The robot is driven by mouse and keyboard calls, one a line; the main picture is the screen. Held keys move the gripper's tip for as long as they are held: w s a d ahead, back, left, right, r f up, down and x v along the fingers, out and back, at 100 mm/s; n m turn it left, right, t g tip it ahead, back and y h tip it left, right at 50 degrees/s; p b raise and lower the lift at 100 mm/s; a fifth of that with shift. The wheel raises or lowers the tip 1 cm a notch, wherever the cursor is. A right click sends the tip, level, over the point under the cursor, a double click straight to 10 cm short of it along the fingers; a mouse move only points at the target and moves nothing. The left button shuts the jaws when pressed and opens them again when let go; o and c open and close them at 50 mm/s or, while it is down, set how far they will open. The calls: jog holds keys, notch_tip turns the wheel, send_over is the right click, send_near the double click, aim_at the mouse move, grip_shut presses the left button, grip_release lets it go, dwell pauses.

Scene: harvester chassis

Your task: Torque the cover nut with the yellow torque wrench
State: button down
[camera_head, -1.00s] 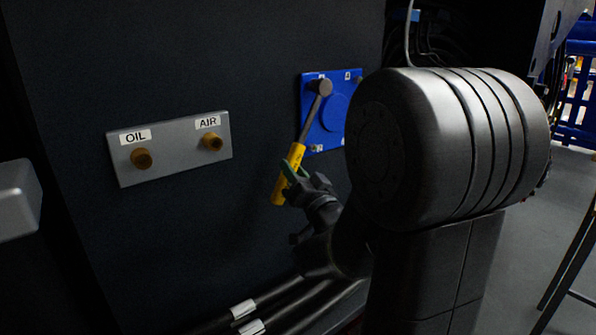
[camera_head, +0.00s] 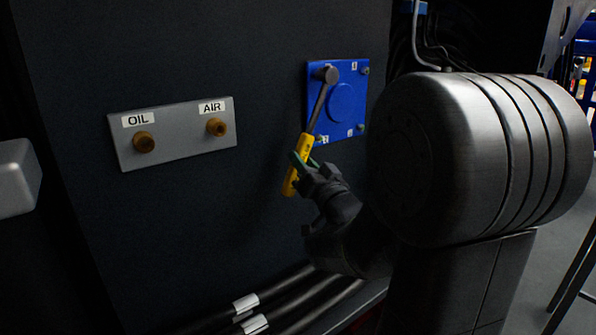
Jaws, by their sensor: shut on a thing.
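The yellow torque wrench (camera_head: 305,147) hangs at a slant in front of the dark panel, its round grey head (camera_head: 328,74) over the upper left corner of the blue cover (camera_head: 351,122). The nut under the head is hidden by it. Its handle runs down and to the left. My gripper (camera_head: 304,164), with green fingertips, is shut on the yellow handle. Other nuts show at the cover's upper right (camera_head: 365,71), lower right and lower left corners, near small number labels.
A grey plate (camera_head: 178,157) with brass OIL (camera_head: 143,142) and AIR (camera_head: 217,127) fittings is on the panel to the left. Dark hoses (camera_head: 280,300) with white bands run below. Cables hang at the upper right. The panel between plate and cover is bare.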

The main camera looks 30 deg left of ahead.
jog(key=shift+w+d+f+n+g+y+b, duration=0.3)
jog(key=shift+w+d+n+g+b, duration=0.35)
jog(key=shift+w+n+b, duration=0.75)
jog(key=shift+w+d+f+n+g+y+b, duration=0.4)
jog(key=shift+w+d+n+b, duration=0.5)
jog(key=shift+w+n, duration=0.8)
jog(key=shift+w+d+f+n+g+y+b, duration=0.2)
jog(key=shift+w+d+n+g+b, duration=0.4)
jog(key=shift+w+n+b, duration=1)
jog(key=shift+w+d+r+g, duration=0.15)
jog(key=shift+w+g, duration=0.1)
jog(key=shift+w, duration=0.45)
jog(key=shift+p, duration=0.35)
jog(key=shift+s+a+m+t, duration=0.35)
jog(key=shift+s+m, duration=0.25)
jog(key=shift+s, duration=0.1)
jog(key=shift+s+a+m+t, duration=0.25)
jog(key=shift+s+a+m, duration=0.1)
jog(key=shift+s+m, duration=0.3)
jog(key=shift+s+p, duration=0.1)
jog(key=shift+p, duration=0.2)
